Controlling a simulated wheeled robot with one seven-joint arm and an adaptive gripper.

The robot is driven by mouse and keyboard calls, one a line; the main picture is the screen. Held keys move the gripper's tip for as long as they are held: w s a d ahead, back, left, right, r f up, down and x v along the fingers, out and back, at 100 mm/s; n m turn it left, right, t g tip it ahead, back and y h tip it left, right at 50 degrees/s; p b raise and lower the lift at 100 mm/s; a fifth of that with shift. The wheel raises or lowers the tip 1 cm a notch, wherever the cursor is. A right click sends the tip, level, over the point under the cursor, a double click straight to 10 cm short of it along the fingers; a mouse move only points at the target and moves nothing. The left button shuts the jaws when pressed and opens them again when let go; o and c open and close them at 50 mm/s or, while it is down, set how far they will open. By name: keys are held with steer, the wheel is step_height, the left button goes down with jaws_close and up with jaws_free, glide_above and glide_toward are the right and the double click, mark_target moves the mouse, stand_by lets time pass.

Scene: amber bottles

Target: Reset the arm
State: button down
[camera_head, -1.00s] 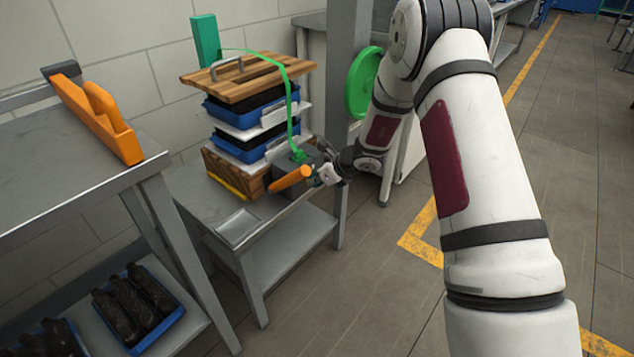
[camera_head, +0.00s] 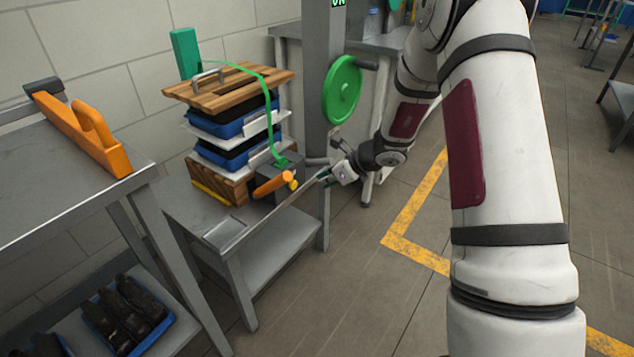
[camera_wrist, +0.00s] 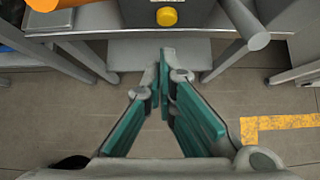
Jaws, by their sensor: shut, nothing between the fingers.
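My gripper (camera_head: 325,176) is in front of the small metal table, to the right of the orange handle (camera_head: 273,183) on the dark box. In the wrist view my gripper (camera_wrist: 163,75) has its teal-padded fingers brought together at the tips, with nothing between them. My white arm (camera_head: 505,170) reaches from the right side of the head view. The wrist view shows the orange handle (camera_wrist: 50,4) at its top left edge and a yellow knob (camera_wrist: 167,16) at the top, beyond the fingertips.
A stack of blue trays (camera_head: 240,125) under a wooden lid (camera_head: 235,82) stands on the small table (camera_head: 180,205). A green wheel (camera_head: 342,90) is by the grey post (camera_head: 318,60). An orange tool (camera_head: 85,130) lies on the left table.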

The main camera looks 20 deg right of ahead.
steer(key=shift+s+d+r, duration=0.15)
steer(key=shift+s+r, duration=0.05)
stand_by(0.4)
